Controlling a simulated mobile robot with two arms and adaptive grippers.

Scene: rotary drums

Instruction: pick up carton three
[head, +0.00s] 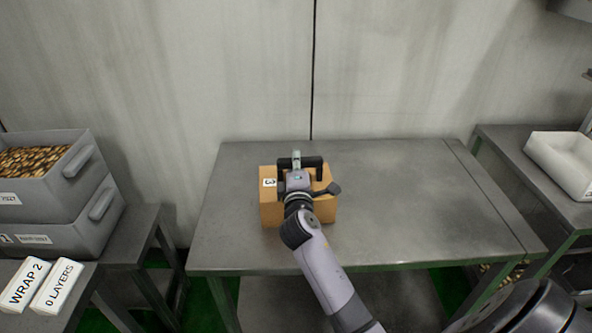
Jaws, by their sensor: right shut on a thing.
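Carton three (270,208) is a brown cardboard box with a white label marked 3 on its top left. It is at the left part of the grey metal table (400,200), near the middle of the head view. My right gripper (300,164) is over the carton's top and shut on it. The gripper and wrist hide much of the carton's top and right side. I cannot tell whether the carton's underside touches the table. My left gripper is not in view.
Stacked grey bins (60,235) stand on the left, the upper one full of small brown pieces. Signs reading WRAP 2 (24,285) and 0 LAYERS (58,286) are at lower left. A white tray (560,160) sits on the right table. The middle table's right half is clear.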

